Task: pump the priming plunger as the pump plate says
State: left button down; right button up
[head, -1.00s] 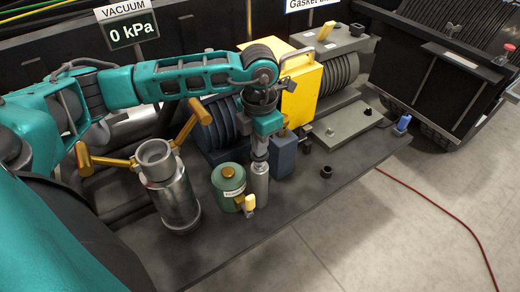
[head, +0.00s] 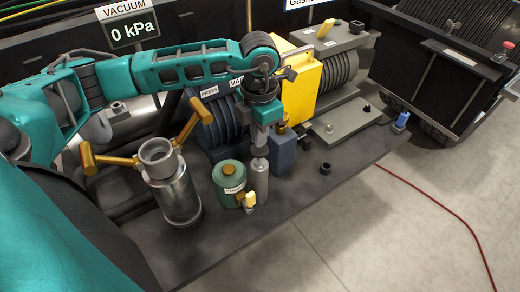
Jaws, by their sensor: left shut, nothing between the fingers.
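The canister has a small white label too small to read. My left gripper (head: 259,153) points down right above the cylinder's top, shut and empty. I cannot tell whether its fingertips touch the top. A gauge sign (head: 128,30) at the upper left reads VACUUM 0 kPa. No pump plate with readable instructions shows. My right gripper is out of view.
A yellow valve handle (head: 249,199) sits in front of the canister. A silver cylinder (head: 174,190) with brass T-handles (head: 86,156) stands to the left. A blue block (head: 284,152) and yellow box (head: 304,85) stand behind. The bench's right front is mostly clear, with a small black knob (head: 325,169).

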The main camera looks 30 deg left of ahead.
pick_arm(q)
jog(key=shift+f, duration=0.2)
jog(key=shift+f+b, duration=1.6)
jog(key=shift+f, duration=0.2)
jog(key=shift+r+p, duration=1.25)
jog(key=shift+r, duration=0.8)
jog(key=shift+r+p, duration=1.7)
jog(key=shift+r, duration=0.85)
jog(key=shift+f, duration=0.1)
